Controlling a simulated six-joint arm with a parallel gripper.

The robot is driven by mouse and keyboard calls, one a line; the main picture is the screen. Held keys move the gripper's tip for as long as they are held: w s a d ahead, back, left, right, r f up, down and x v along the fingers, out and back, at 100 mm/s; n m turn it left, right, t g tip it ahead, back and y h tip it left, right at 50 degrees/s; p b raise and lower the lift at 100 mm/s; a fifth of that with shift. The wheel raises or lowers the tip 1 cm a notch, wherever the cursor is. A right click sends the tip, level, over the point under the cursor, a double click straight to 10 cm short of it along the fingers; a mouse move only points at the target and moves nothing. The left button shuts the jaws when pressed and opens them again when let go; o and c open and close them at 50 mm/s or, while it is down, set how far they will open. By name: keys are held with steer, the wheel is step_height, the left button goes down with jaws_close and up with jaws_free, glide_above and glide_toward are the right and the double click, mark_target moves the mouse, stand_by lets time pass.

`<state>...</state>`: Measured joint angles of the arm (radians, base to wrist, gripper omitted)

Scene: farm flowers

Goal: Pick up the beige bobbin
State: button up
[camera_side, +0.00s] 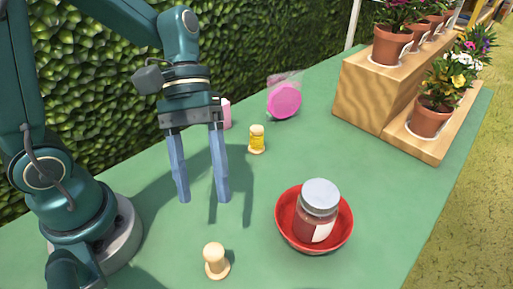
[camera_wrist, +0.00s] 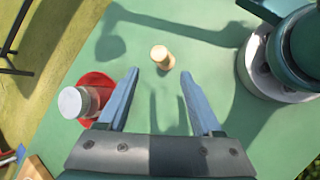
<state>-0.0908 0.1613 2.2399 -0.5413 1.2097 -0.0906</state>
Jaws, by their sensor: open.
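The beige bobbin (camera_side: 215,261) stands upright on the green table near the front edge in the side view. In the wrist view the beige bobbin (camera_wrist: 162,57) is ahead of my fingertips, roughly centred between them. My gripper (camera_side: 204,199) is open and empty, with its two blue fingers pointing down above the table. In the side view it is behind the bobbin and apart from it. The wrist view shows both open fingers of my gripper (camera_wrist: 158,72) with nothing between them.
A red bowl (camera_side: 283,228) holding a lidded jar (camera_side: 318,208) stands right of the bobbin. A yellow bobbin (camera_side: 257,140), a pink spool (camera_side: 284,101) and a pink item (camera_side: 226,114) stand farther back. A wooden stepped stand (camera_side: 364,92) carries potted flowers. Table between bobbin and bowl is clear.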

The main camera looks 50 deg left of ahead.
mark_target(214, 246)
steer(key=f+n+g+h, duration=0.1)
steer(key=f, duration=0.1)
steer(key=d+f+n+g+h, duration=0.1)
steer(key=f+n+h, duration=0.1)
steer(key=f+n+g+h, duration=0.1)
steer(key=f, duration=0.1)
steer(key=shift+d+f+n+g, duration=0.35)
steer(key=shift+d+n+g, duration=0.05)
steer(key=shift+s+f, duration=0.25)
steer(key=shift+s+d+f+h, duration=0.1)
steer(key=shift+s+h, duration=0.05)
steer(key=shift+h, duration=0.15)
steer(key=shift+x, duration=2.45)
jaws_close()
